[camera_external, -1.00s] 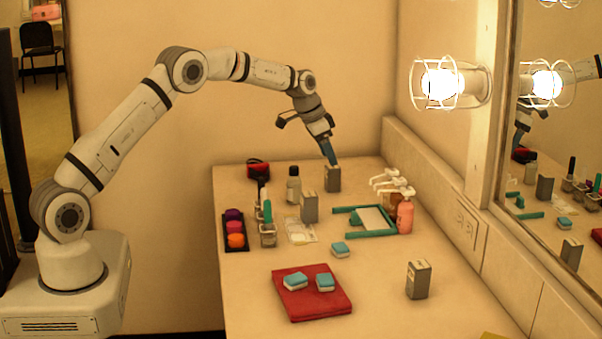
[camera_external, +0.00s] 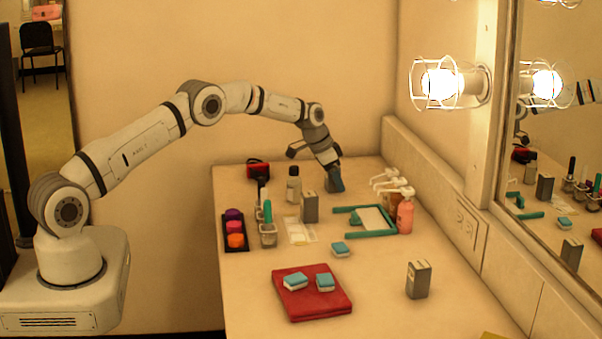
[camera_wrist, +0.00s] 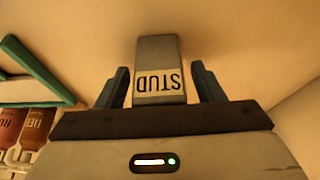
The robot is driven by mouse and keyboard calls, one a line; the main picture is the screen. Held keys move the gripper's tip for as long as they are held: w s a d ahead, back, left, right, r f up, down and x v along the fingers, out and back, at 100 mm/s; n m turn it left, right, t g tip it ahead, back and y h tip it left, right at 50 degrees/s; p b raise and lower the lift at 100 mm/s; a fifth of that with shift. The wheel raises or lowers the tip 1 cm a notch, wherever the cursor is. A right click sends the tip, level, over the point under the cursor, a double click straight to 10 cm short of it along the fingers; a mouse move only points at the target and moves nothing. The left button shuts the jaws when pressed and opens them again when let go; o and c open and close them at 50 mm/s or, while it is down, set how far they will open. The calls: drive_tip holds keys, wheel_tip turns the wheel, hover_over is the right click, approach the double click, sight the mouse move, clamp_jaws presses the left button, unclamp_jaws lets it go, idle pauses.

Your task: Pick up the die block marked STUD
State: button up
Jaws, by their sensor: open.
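The grey die block marked STUD (camera_wrist: 160,52) stands between my gripper's two blue fingers in the wrist view. Its label reads upside down there. My gripper (camera_wrist: 158,75) is open, with a finger on each side of the block and a gap visible near both. In the external view my gripper (camera_external: 335,183) is low at the far end of the counter, and its fingers mostly hide this block. Two other grey blocks stand on the counter, one near the middle (camera_external: 310,207) and one at the front right (camera_external: 418,280); I cannot read their labels.
A dark bottle (camera_external: 293,185) stands left of my gripper. A green frame (camera_external: 383,232) and pump bottles (camera_external: 405,215) are to its right. A red mat (camera_external: 312,305) with two blue-topped blocks lies in front. The wall and mirror (camera_external: 560,150) bound the counter.

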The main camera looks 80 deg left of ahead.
drive_tip(key=c, duration=1.2)
drive_tip(key=shift+r, duration=0.15)
